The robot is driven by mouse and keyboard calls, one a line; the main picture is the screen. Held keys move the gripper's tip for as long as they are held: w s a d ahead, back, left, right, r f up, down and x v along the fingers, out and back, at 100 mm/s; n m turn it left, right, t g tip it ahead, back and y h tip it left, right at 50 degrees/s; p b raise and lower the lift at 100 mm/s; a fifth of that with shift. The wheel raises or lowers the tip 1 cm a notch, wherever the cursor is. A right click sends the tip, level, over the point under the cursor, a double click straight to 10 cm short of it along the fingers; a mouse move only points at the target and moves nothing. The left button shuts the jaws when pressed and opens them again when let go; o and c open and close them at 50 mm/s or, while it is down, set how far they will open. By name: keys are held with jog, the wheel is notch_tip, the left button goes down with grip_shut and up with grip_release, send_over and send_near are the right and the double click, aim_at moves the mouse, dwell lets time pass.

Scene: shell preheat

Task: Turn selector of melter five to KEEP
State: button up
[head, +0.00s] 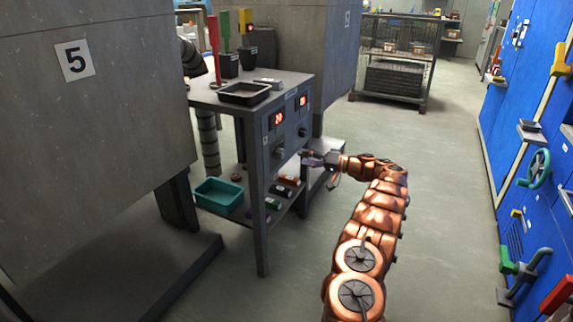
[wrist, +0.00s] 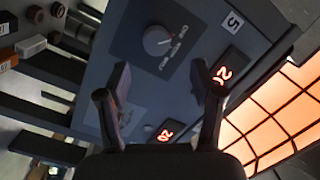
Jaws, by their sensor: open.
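The melter five selector, a round grey knob (wrist: 157,40), sits on a dark plate of the control panel (wrist: 112,68), by a "5" label (wrist: 232,22) in the wrist view. A pale pointer line shows on the knob; small white lettering lies beside it, too small and turned to read surely. In the head view this knob (head: 278,153) is on the near part of the panel, left of my gripper (head: 310,159). In the wrist view my gripper (wrist: 160,85) is open, its two fingers apart and empty, with the knob beyond them. I see no contact with the knob.
Red displays (head: 278,119) sit above two knobs; the second knob (head: 302,132) is farther right. A black tray (head: 244,93) stands on the bench top. A teal bin (head: 218,197) and small items lie on the shelf below. The floor (head: 450,220) to the right is clear.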

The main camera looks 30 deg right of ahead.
aim_at(284, 155)
jog(key=shift+f+b+x, duration=0.1)
jog(key=shift+b+x, duration=0.45)
jog(key=shift+x, duration=1.3)
jog(key=shift+f+b+x, duration=0.15)
jog(key=shift+b+x, duration=0.35)
jog(key=shift+x, duration=1.3)
jog(key=shift+w+d, duration=0.1)
jog(key=shift+d, duration=0.05)
jog(key=shift+c, duration=0.3)
jog(key=c, duration=1.1)
